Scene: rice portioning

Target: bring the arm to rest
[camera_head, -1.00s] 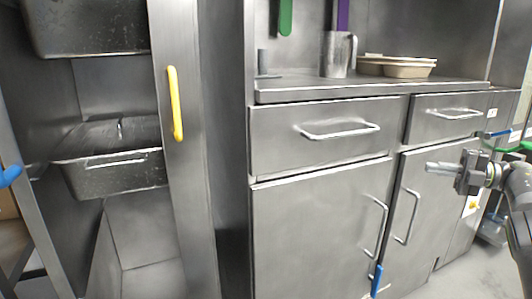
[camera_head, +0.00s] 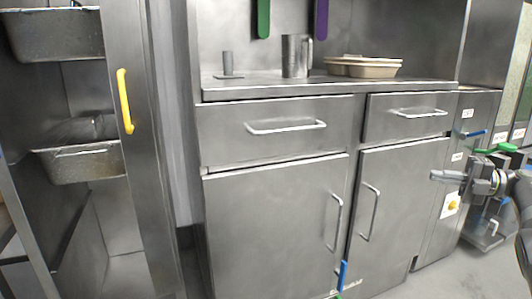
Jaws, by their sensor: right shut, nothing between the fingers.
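My right arm comes in from the right edge. My left gripper is not in view.
A steel counter (camera_head: 420,88) holds a metal jug (camera_head: 297,56) and stacked tan containers (camera_head: 362,67). Steel pans (camera_head: 78,163) sit in an open rack at left, beside a door with a yellow handle (camera_head: 125,101). Floor shows at the lower right.

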